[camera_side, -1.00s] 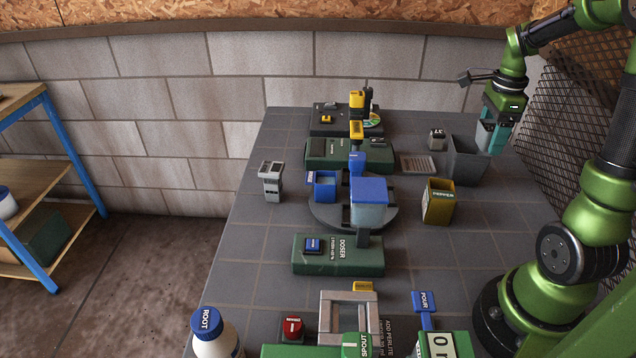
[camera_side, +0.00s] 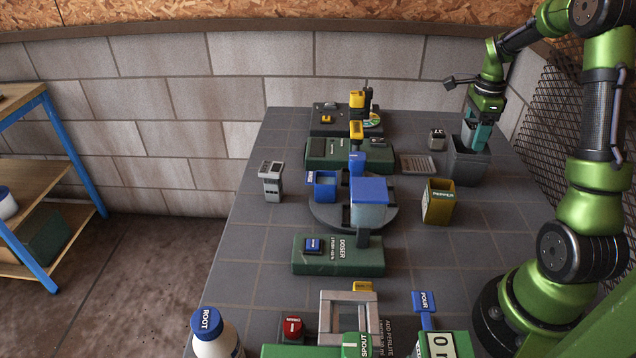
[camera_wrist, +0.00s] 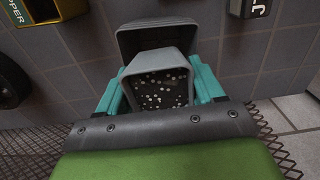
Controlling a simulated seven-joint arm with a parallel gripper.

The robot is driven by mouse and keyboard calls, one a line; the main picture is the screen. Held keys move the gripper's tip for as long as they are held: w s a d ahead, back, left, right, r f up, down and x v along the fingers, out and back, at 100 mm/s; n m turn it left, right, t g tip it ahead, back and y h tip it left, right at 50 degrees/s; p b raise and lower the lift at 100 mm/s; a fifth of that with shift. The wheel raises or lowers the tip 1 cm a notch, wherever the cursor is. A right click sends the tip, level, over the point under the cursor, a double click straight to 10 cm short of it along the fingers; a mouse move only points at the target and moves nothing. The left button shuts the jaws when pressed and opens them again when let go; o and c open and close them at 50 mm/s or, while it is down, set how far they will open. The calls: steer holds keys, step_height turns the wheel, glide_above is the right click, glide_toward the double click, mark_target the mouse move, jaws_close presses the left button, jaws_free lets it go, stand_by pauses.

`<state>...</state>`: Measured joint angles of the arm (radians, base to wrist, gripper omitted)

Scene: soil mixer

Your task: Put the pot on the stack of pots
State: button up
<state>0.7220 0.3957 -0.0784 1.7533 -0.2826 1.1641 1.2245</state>
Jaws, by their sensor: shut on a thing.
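My gripper (camera_side: 478,138) is shut on a grey pot (camera_wrist: 158,86). In the wrist view the pot sits between the teal fingers, and dark soil with white specks shows inside it. A larger dark grey square container (camera_side: 467,167) stands at the right side of the table. It also shows in the wrist view (camera_wrist: 140,36), directly beyond the held pot and partly hidden by it. The fingertips are at the container's rim in the side view. I cannot tell whether the pot touches it, or whether the container is a stack of nested pots.
A small grey labelled block (camera_side: 437,139) stands left of the container. A round turntable (camera_side: 388,214) with blue-topped parts is at the middle. A mesh fence (camera_side: 545,130) borders the right.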

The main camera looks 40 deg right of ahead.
mark_target(476, 127)
steer(key=shift+f, duration=0.15)
steer(key=o, duration=1)
step_height(476, 127, up, 12)
steer(key=w+a+r+n+t, duration=0.1)
steer(key=a+r+n+t, duration=0.25)
steer(key=a+n, duration=1.05)
steer(key=s+a+n+t, duration=0.1)
steer(key=s+a+n, duration=0.1)
steer(key=a, duration=0.4)
steer(key=s+a+f+n+t+y, duration=0.1)
steer(key=s+a+n, duration=0.1)
steer(key=a+n, duration=0.2)
steer(key=s+a+f+n+t+y, duration=0.1)
steer(key=s+a+n, duration=0.2)
steer(key=a, duration=0.6)
steer(key=shift+f+t, duration=0.2)
steer(key=shift+t, duration=0.15)
